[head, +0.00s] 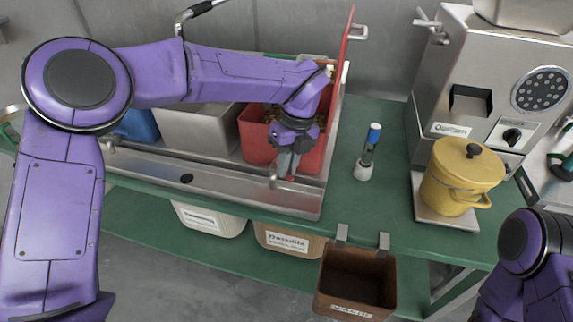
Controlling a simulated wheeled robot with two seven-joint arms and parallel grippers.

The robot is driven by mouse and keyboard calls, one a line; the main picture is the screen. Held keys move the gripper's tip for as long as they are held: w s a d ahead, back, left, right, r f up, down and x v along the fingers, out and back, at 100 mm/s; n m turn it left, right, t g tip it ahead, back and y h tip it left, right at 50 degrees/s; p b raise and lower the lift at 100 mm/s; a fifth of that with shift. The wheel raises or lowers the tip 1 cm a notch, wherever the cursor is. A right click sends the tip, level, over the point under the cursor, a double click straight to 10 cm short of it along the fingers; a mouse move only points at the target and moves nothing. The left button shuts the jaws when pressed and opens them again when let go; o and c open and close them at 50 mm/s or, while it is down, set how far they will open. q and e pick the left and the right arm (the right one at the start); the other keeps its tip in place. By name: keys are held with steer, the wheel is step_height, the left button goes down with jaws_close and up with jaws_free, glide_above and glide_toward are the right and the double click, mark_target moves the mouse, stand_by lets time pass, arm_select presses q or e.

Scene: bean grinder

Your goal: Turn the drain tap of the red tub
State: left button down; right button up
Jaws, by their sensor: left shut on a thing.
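The red tub (256,150) stands in the metal sink unit, with some brown contents partly visible inside. My left arm reaches across the unit and hides part of the tub. My left gripper (284,176) points down at the front of the red tub and is shut on a small part there, at the place of the drain tap. The tap itself is mostly hidden by the fingers. My right arm shows at the lower right edge; its gripper is out of view.
A grinder machine (480,75) and a yellow pot (462,180) on a tray stand at the right. A brown waste bin (356,280) hangs in front. Labelled bins (211,220) sit below.

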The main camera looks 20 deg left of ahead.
arm_select(q)
steer(key=shift+w+r, duration=0.1)
steer(key=c, duration=1.1)
jaws_free()
steer(key=r, duration=0.3)
steer(key=w+d+r, duration=0.1)
steer(key=r, duration=0.6)
steer(key=shift+w+d+r, duration=0.15)
steer(key=shift+w+d, duration=0.05)
steer(key=shift+w, duration=0.05)
